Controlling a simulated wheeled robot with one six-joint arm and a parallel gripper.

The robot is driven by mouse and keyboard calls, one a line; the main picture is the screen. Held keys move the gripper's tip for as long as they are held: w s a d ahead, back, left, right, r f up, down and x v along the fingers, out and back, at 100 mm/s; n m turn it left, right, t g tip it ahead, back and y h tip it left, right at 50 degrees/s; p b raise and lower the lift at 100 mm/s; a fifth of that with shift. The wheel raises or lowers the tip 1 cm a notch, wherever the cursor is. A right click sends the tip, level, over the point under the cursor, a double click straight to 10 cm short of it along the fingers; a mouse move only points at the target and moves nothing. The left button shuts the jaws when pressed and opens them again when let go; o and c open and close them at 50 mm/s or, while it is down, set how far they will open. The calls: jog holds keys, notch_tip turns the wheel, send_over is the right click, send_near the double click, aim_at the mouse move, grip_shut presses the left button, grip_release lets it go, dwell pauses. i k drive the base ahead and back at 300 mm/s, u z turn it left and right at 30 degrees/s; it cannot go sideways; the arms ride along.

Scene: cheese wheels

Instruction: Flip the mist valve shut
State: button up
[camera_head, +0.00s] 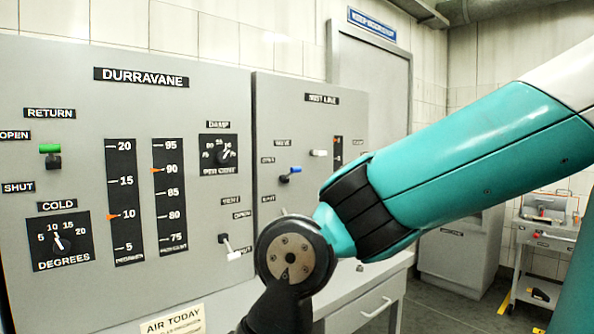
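The mist valve (290,174) is a small lever with a blue grip on the grey MIST LINE panel (310,115). It sits below a label that seems to read VALVE. Its blue end points up and right, at about the height of the upper label, which seems to read OPEN (267,160). The lower label (268,198) is blurred and seems to read SHUT. My gripper (278,308) is a dark shape at the bottom edge, below my round wrist flange, lower in the picture than the valve and apart from it. Its fingertips cannot be made out.
A white-tipped lever (318,153) is right of the valve. The DURRAVANE panel (100,90) at left has a green RETURN lever (50,150), dials, gauges and a VENT lever (228,245). My arm covers the right side of the MIST LINE panel. A cart (540,245) stands far right.

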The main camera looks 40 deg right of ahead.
aim_at(292, 173)
jog(key=k, duration=0.6)
jog(key=z, duration=0.8)
jog(key=i, duration=0.6)
jog(key=z, duration=0.6)
jog(key=i, duration=0.7)
jog(key=u, duration=0.8)
jog(key=i, duration=0.45)
jog(key=u, duration=0.55)
